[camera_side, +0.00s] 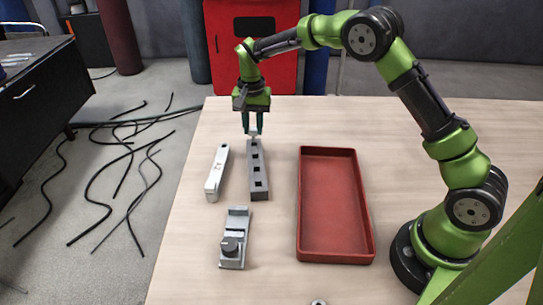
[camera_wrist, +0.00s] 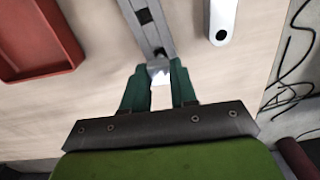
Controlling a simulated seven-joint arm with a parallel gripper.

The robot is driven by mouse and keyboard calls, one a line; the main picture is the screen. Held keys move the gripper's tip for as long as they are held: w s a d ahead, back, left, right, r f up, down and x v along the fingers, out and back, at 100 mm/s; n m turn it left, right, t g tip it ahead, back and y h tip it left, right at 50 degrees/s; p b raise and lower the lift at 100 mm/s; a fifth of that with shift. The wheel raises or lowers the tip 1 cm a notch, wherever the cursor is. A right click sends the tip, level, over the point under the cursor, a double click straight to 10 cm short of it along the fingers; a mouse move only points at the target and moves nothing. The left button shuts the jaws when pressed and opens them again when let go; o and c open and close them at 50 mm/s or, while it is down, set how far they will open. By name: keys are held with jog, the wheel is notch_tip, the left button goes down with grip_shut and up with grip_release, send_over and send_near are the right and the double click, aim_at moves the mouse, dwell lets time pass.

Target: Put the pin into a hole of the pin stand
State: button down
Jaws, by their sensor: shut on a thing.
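The pin stand (camera_side: 258,185) is a long grey bar with several dark square holes in its top, lying on the table. It also shows in the wrist view (camera_wrist: 150,30), running away from the fingers. My gripper (camera_side: 253,131) points down over the far end of the stand, its green fingers shut on the pin. The pin (camera_wrist: 159,72) is a pale metal piece between the fingertips in the wrist view. Its lower end meets the far end of the stand in the picture. I cannot tell whether it is inside a hole or just above, as the fingers and the angle hide it.
A white, long part (camera_side: 217,173) lies close left of the stand. A grey fixture with a knob (camera_side: 235,240) is in front. A red tray (camera_side: 302,215) stands to the right. A small round part (camera_side: 318,302) is cut off at the bottom edge.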

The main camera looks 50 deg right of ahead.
jog(key=shift+f, duration=1.7)
dwell(1.5)
jog(key=c, duration=0.8)
grip_release()
jog(key=shift+r, duration=3.05)
